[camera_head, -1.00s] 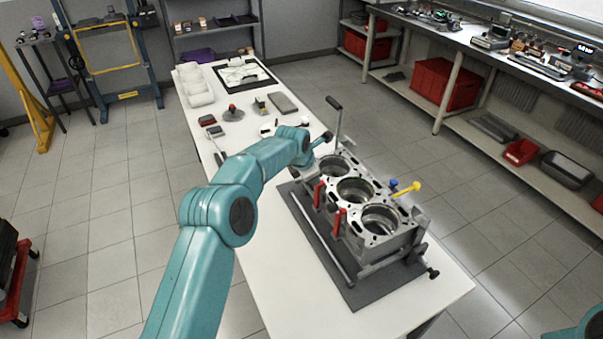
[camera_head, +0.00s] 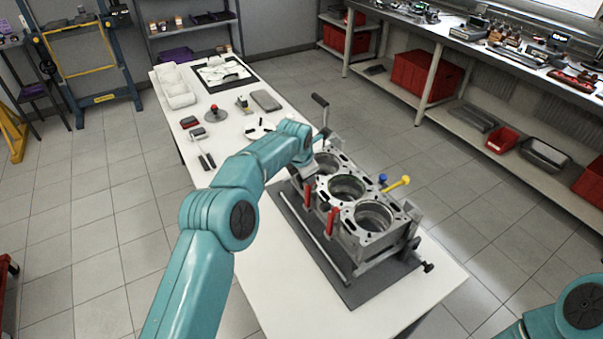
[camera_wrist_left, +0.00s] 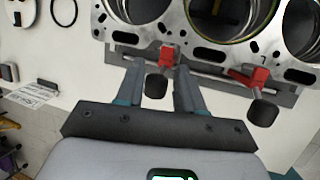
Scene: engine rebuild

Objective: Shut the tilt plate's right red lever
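A grey engine block (camera_head: 345,188) with large bores sits on a tilt plate on the table. Two red levers stand on its near side: the left one (camera_head: 307,197) and the right one (camera_head: 331,222). In the left wrist view, the left lever (camera_wrist_left: 167,56) and right lever (camera_wrist_left: 251,77) each show a black knob. My left gripper (camera_wrist_left: 158,72) is open, its fingers on either side of the left lever's knob (camera_wrist_left: 157,86); contact cannot be told. The right lever is outside the fingers, to the right. My right gripper is out of view.
The block stands on a dark mat (camera_head: 345,285) on the white table (camera_head: 280,290). A yellow-headed handle (camera_head: 398,184) and blue knob (camera_head: 382,179) rise behind the block. A black-handled bar (camera_head: 321,108) stands at its far end. Small parts and trays lie farther along the table.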

